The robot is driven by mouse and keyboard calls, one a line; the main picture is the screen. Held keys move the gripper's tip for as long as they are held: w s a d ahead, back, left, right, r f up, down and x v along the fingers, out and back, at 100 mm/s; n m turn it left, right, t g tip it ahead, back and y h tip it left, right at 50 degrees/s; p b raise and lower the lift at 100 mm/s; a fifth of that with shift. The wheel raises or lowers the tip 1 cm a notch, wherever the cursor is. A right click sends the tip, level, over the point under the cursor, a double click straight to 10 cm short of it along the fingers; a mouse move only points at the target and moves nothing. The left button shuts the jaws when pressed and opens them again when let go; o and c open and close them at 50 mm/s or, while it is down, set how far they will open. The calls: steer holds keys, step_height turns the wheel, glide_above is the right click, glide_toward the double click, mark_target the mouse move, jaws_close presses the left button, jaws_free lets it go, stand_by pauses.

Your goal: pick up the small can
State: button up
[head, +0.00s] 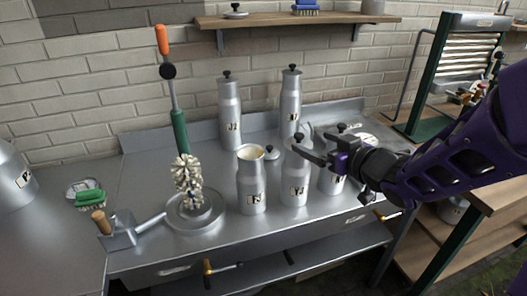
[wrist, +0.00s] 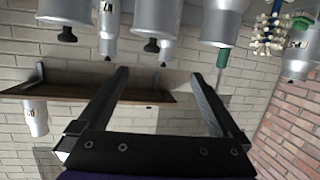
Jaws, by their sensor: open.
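Several metal cans stand on the steel bench, and I cannot tell for sure which is the small can. In front are an open can (head: 251,185), a lidded can (head: 294,183) and a can (head: 329,182) partly hidden by my gripper. Two taller cans (head: 229,115) (head: 290,105) stand behind. A grey can (head: 373,7) on the wall shelf is cut off by the frame; it also shows in the wrist view (wrist: 36,118), upside down. My gripper (head: 303,140) is open and empty, near the front lidded can's top. In the wrist view the fingers (wrist: 159,74) are apart.
A brush with an orange-tipped handle (head: 180,130) stands on a round base left of the cans. A green brush (head: 89,197) and a wood-handled scoop (head: 118,232) lie further left. The wall shelf (head: 285,21) runs above. A green rack (head: 435,75) stands at right.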

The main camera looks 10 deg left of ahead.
steer(key=s+a+f+n+g+y, duration=0.2)
steer(key=s+a+f+g, duration=0.15)
steer(key=s+a, duration=0.2)
steer(key=b, duration=0.3)
glide_toward(243, 151)
steer(key=a+f, duration=0.1)
steer(key=w+a+f, duration=0.1)
steer(key=shift+w+a+t, duration=0.25)
steer(key=shift+a+t, duration=0.05)
steer(key=shift+t, duration=0.05)
steer(key=shift+r+b+x, duration=0.1)
steer(key=shift+b+x, duration=0.25)
steer(key=shift+x, duration=1.25)
steer(key=shift+r+b+x, duration=0.15)
steer(key=shift+b+x, duration=0.15)
steer(key=shift+x, duration=1.3)
steer(key=c, duration=1.3)
